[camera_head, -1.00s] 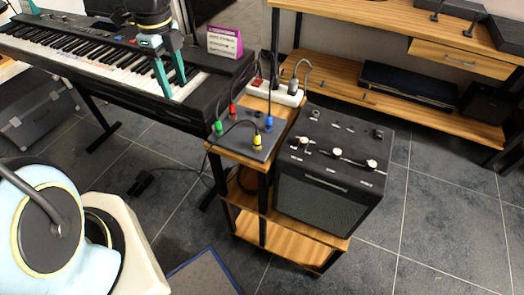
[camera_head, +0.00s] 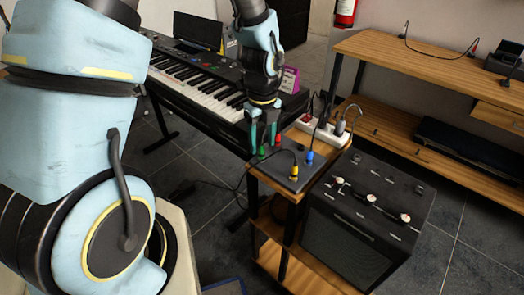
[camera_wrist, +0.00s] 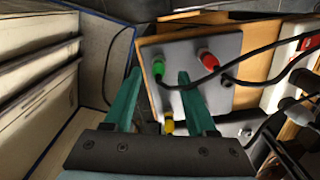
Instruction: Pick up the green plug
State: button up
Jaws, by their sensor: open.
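The green plug (camera_head: 261,152) stands upright in a grey panel (camera_head: 279,176) on a small wooden stand, at the panel's left corner. It also shows in the wrist view (camera_wrist: 158,68). My gripper (camera_head: 263,147) points down at the panel with its two teal fingers open. In the wrist view the plug appears between the fingertips (camera_wrist: 159,77), with visible gaps on both sides. I cannot tell its exact depth relative to the tips. The plug's lower part is hard to see in the head view.
A red plug (camera_wrist: 208,60) stands close to the right finger. A yellow plug (camera_head: 294,171) and a blue plug (camera_head: 309,156) share the panel, with black cables around them. A white power strip (camera_head: 320,131), black amplifier (camera_head: 365,210) and keyboard (camera_head: 196,82) stand nearby.

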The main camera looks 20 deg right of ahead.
aim_at(261, 148)
jog(key=shift+a+f, duration=0.1)
jog(key=shift+f, duration=1.45)
grip_shut()
